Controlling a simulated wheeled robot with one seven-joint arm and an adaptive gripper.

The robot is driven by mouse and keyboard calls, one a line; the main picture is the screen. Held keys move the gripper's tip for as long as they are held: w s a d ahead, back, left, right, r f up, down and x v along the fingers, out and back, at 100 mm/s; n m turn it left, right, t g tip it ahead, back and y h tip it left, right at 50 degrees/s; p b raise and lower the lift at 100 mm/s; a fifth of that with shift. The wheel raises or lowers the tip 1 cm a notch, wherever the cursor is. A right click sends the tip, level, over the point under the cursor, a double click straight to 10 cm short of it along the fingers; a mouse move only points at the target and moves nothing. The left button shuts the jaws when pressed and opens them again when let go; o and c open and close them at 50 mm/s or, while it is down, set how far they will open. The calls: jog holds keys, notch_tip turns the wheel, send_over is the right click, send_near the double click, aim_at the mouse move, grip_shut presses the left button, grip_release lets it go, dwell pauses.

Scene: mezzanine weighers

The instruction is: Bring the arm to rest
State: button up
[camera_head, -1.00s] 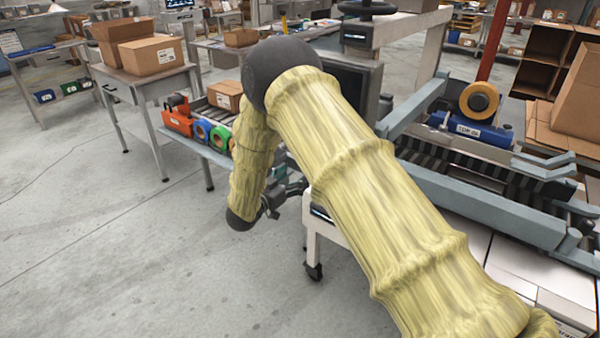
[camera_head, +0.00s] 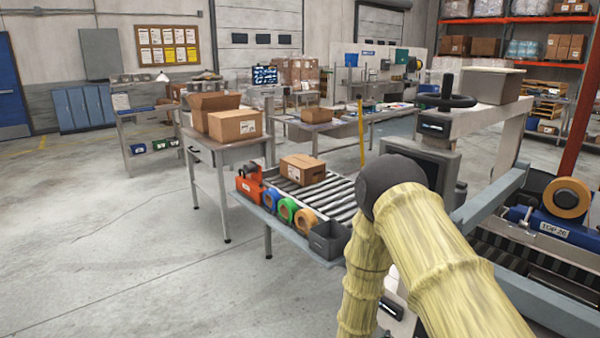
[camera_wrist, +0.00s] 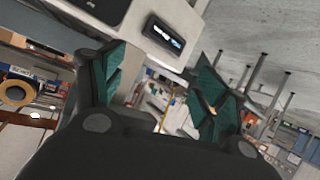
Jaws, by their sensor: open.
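My arm, in a yellow ribbed sleeve with a dark elbow, rises at the lower right of the head view and bends down beside the machine. Its lower end is cut off by the bottom edge, so my gripper is hidden there. In the wrist view my gripper (camera_wrist: 160,105) shows two dark fingers with green inner pads, spread apart. Nothing is between them. A white machine frame with a small lit display (camera_wrist: 163,33) is seen beyond the fingers; I cannot tell how far off it is.
A roller conveyor (camera_head: 340,198) carries a cardboard box (camera_head: 302,170), with coloured tape rolls (camera_head: 287,210) and a grey bin (camera_head: 328,240) along its front. A machine with a black handwheel (camera_head: 445,101) and a tape head (camera_head: 567,197) stands right. A table (camera_head: 205,155) holds boxes. Left floor is clear.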

jog(key=s+d+f+n+g+y, duration=0.1)
jog(key=s+f+g+y, duration=0.1)
jog(key=s+f, duration=0.35)
jog(key=s+f+n+g+y, duration=0.1)
jog(key=s+f, duration=0.2)
jog(key=s, duration=0.5)
jog(key=s+f+n+g+y, duration=0.1)
jog(key=s+f+g+y, duration=0.2)
jog(key=s, duration=2.7)
jog(key=g+y, duration=0.1)
jog(key=g, duration=0.3)
jog(key=shift+s+a+n+g, duration=0.3)
jog(key=shift+s+g, duration=0.05)
jog(key=shift+g, duration=0.05)
